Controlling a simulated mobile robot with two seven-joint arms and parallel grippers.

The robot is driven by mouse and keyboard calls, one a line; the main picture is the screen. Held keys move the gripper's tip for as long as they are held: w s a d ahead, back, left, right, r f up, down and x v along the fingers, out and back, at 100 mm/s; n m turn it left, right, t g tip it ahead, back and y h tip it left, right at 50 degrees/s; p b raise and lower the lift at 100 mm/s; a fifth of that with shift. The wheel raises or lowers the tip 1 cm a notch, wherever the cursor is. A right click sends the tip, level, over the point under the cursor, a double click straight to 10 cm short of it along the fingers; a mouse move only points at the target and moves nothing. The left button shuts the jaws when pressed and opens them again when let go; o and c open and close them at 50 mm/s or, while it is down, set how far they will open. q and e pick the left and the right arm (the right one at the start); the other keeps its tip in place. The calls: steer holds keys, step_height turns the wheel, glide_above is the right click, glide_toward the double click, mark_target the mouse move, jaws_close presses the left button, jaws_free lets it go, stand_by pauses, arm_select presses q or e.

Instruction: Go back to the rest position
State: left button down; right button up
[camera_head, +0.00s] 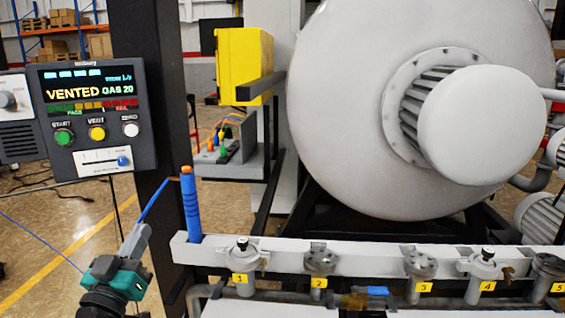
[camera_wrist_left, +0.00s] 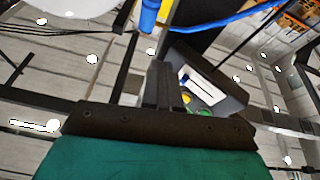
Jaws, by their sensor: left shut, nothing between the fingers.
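My left gripper (camera_head: 138,238) is at the lower left of the head view, below the control panel (camera_head: 95,125). Its fingers are shut and empty. It is left of a blue wand (camera_head: 191,210), apart from it in the picture, and the wand's blue cable passes close to the fingertips. In the left wrist view the shut dark fingers (camera_wrist_left: 160,70) point up the picture, with part of the panel (camera_wrist_left: 205,85) behind them and the blue wand (camera_wrist_left: 149,16) at the top edge. My right gripper is not in view.
The blue wand stands upright at the left end of a grey rail (camera_head: 400,256) with numbered valves (camera_head: 241,252). A large grey furnace vessel (camera_head: 340,100) is behind it. A dark post (camera_head: 160,60) stands beside the panel. Open floor (camera_head: 45,230) lies at the left.

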arm_select(q)
steer(key=s+d+f+m+g, duration=0.1)
steer(key=s+d+f+g, duration=0.2)
steer(key=s+f, duration=0.4)
steer(key=s+d+f+m+g, duration=0.1)
steer(key=s+d+f+g, duration=0.2)
steer(key=s+f, duration=0.5)
steer(key=s+d+f+m+g, duration=0.1)
steer(key=s+d+f+g, duration=0.3)
steer(key=f, duration=1.1)
steer(key=s+g, duration=0.1)
steer(key=s, duration=0.2)
steer(key=shift+s+f, duration=0.25)
steer(key=shift+s, duration=0.05)
steer(key=shift+w+d, duration=0.1)
steer(key=shift+w, duration=0.05)
